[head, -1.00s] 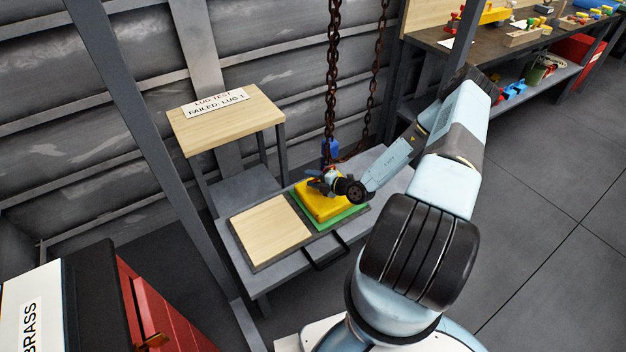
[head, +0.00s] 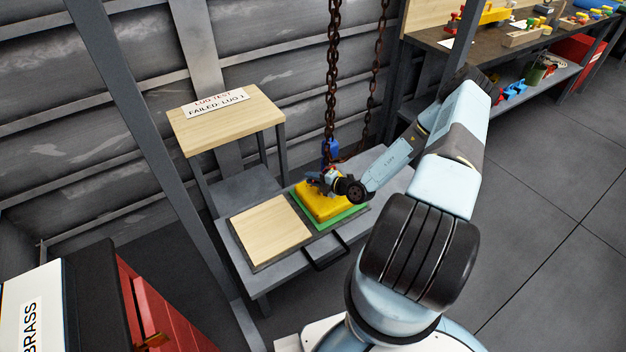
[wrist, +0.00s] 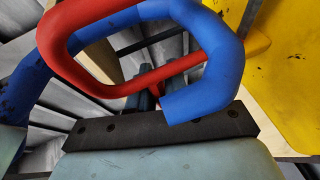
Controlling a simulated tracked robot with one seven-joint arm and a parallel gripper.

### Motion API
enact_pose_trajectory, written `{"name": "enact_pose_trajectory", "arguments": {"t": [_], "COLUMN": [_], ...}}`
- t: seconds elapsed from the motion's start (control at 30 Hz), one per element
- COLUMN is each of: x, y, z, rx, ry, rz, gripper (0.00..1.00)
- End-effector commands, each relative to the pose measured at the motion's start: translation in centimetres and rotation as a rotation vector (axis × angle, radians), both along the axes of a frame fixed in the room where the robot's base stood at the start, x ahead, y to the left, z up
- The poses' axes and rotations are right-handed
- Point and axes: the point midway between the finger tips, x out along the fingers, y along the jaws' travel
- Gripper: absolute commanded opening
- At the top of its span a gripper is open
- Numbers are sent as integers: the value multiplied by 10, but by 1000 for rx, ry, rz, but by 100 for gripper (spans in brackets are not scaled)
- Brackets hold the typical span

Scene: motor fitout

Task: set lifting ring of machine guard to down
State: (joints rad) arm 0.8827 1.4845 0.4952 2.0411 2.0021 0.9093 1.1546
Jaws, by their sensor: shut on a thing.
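The yellow machine guard (head: 320,208) rests on a green mat on the low grey bench; its yellow side also shows at the right of the wrist view (wrist: 292,70). My gripper (head: 326,182) is at the top of the guard, shut on the lifting ring. In the wrist view a red and blue loop (wrist: 205,40), seemingly the ring, stands up close in front of my gripper's dark plate. The fingertips are mostly hidden behind it, so the exact grip is unclear. The ring's tilt is hard to judge in the head view, where my gripper covers it.
A blue hook (head: 331,150) on a rusty chain (head: 333,70) hangs just behind my gripper. A bare wooden board (head: 268,232) lies left of the guard. A small wooden stand (head: 225,122) with a "LUG TEST" label stands behind. A red cabinet (head: 165,310) is at lower left.

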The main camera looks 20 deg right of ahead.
Motion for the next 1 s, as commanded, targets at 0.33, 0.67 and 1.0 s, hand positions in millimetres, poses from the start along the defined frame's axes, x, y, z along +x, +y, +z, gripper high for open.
{"name": "enact_pose_trajectory", "arguments": {"t": [0.33, 0.67, 1.0], "x": [-9, -27, -43], "y": [-3, -6, -10], "z": [-3, -5, -9], "rx": [25, 89, 118], "ry": [-91, -353, -486], "rz": [-3, -4, 0], "gripper": [0, 0, 0]}}
